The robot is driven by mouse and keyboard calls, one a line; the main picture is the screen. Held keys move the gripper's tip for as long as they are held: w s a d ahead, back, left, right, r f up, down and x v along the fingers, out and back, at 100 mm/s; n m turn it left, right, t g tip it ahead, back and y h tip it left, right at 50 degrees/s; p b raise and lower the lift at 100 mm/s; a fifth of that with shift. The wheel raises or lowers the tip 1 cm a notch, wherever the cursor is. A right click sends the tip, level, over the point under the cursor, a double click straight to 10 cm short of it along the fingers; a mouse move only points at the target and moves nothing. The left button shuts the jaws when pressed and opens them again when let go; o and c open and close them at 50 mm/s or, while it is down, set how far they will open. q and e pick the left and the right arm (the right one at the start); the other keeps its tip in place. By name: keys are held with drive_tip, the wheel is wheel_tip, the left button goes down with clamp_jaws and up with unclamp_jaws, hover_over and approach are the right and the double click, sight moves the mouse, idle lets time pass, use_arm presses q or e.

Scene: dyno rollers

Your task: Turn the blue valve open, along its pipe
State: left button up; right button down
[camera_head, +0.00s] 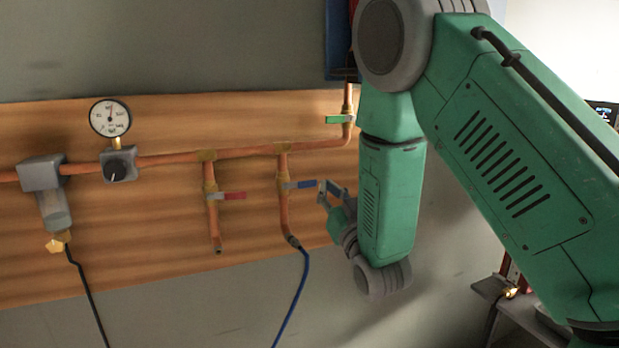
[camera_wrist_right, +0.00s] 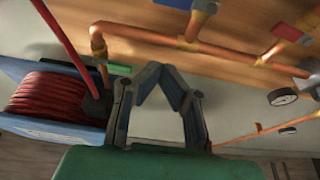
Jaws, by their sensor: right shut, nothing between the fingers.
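The blue valve (camera_head: 300,184) is a flat lever on a short vertical copper pipe (camera_head: 284,212). The lever lies level, crosswise to that pipe, with its free end pointing right. It also shows at the top edge of the right wrist view (camera_wrist_right: 188,4), partly cut off. My right gripper (camera_head: 323,190) is just right of the lever's free end; I cannot tell if it touches. In the right wrist view its fingertips (camera_wrist_right: 161,72) are together and empty, apart from the blue lever in the picture. My left gripper is not in view.
A red lever (camera_head: 232,195) crosses the pipe to the left, and a green lever (camera_head: 338,119) is up right. A gauge (camera_head: 110,118) and regulator are further left. A blue hose (camera_head: 294,300) hangs below. A red hose reel (camera_wrist_right: 55,95) shows in the wrist view.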

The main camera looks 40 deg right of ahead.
drive_tip(key=shift+w, duration=0.1)
wheel_tip(320, 180, up, 3)
drive_tip(key=p, duration=0.3)
hover_over(300, 185)
drive_tip(key=s+d, duration=0.2)
drive_tip(key=f, duration=0.2)
drive_tip(key=f+p, duration=0.1)
drive_tip(key=shift+w+f, duration=0.35)
drive_tip(key=shift+f, duration=0.05)
